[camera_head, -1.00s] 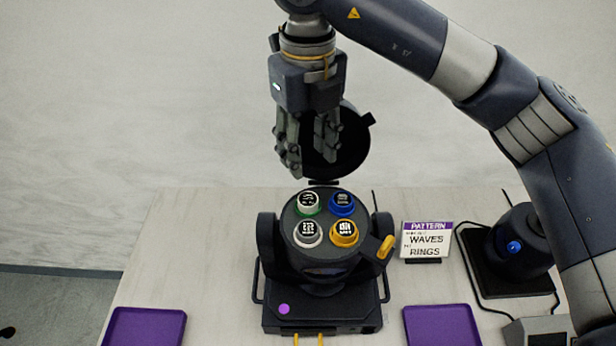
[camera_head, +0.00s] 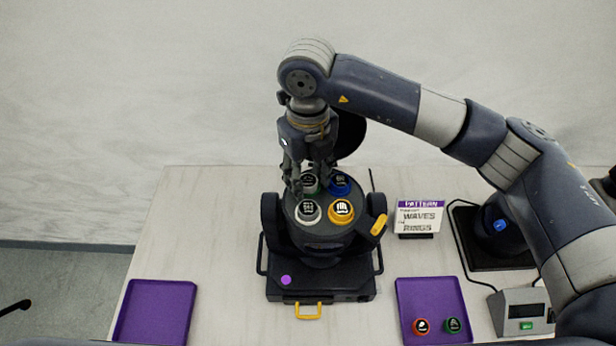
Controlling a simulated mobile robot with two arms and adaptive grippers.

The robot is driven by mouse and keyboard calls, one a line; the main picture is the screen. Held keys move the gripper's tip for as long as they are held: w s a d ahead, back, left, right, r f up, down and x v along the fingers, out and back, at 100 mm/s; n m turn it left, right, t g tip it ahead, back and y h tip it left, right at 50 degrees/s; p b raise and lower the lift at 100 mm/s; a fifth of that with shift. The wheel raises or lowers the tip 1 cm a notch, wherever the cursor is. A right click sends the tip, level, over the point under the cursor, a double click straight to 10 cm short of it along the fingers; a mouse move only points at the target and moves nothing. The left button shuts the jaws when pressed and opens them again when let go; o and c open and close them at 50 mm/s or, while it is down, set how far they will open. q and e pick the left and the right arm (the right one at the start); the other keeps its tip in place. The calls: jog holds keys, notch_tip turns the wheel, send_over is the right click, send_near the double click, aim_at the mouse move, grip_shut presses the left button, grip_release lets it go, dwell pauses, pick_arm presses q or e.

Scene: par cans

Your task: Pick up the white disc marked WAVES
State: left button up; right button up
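The par can (camera_head: 318,238) stands in the middle of the table with its round face up and its lid (camera_head: 352,135) open behind. On the face sit a white disc (camera_head: 308,211) at front left, a yellow disc (camera_head: 341,211) at front right, a blue disc (camera_head: 340,184) at back right and a green-edged disc (camera_head: 309,184) at back left. Their small marks are too blurred to read surely. My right gripper (camera_head: 311,192) is open, pointing down. Its fingers straddle the back-left disc, partly hiding it; contact is unclear. My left gripper is out of view.
The left purple tray (camera_head: 155,309) is empty. A PATTERN sign (camera_head: 419,217) naming WAVES and RINGS stands right of the can, near a grey device (camera_head: 522,311).

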jog(key=shift+w, duration=0.15)
jog(key=shift+c, duration=0.3)
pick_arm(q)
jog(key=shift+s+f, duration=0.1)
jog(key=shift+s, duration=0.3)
pick_arm(e)
jog(key=c, duration=0.6)
